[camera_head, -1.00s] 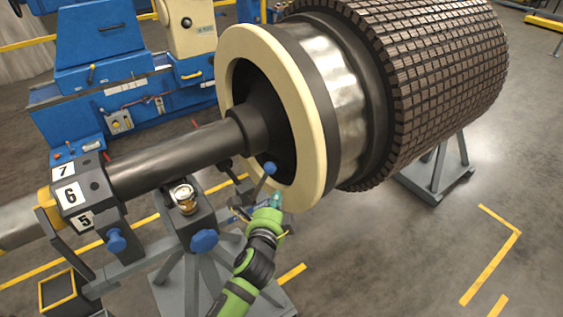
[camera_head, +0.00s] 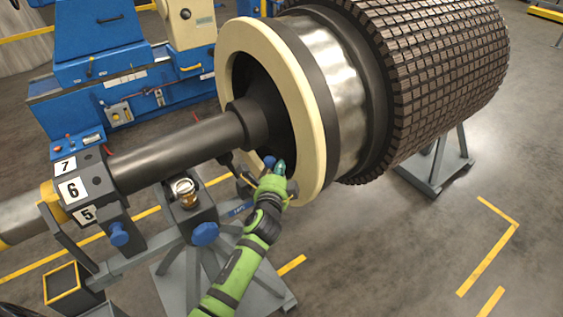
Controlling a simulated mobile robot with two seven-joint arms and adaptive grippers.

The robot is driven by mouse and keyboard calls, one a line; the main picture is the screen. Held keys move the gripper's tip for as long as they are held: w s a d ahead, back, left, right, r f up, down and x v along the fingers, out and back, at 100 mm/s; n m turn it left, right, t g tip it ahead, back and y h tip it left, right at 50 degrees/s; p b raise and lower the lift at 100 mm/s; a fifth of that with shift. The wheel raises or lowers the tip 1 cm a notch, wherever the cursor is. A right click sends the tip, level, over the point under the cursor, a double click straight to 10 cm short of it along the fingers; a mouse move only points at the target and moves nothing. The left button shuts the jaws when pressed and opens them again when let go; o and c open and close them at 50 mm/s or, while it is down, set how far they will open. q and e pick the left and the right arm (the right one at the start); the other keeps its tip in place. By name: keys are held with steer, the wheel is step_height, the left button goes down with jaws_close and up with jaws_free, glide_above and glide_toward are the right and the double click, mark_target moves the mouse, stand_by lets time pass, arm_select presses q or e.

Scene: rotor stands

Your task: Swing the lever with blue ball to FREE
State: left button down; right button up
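The lever's blue ball (camera_head: 269,161) shows just in front of the dark hollow of the cream-rimmed rotor end, above the stand. Most of its rod is hidden behind my arm. A small blue label plate (camera_head: 238,209) sits below it on the stand; its lettering is too small to read surely. My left gripper (camera_head: 279,170), on a green arm from the bottom, is right beside the ball, overlapping its right side in the picture. I cannot tell whether it touches the ball, or how far its fingers are apart. My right gripper is not in view.
The rotor shaft (camera_head: 175,152) rests in a stand block marked 7, 6, 5 (camera_head: 85,186). Blue knobs (camera_head: 205,234) and a brass-and-glass cup (camera_head: 185,192) are close left of my arm. The cream ring (camera_head: 310,150) is close right. Floor at right is open.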

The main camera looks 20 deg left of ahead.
arm_select(q)
steer(key=shift+x, duration=1.4)
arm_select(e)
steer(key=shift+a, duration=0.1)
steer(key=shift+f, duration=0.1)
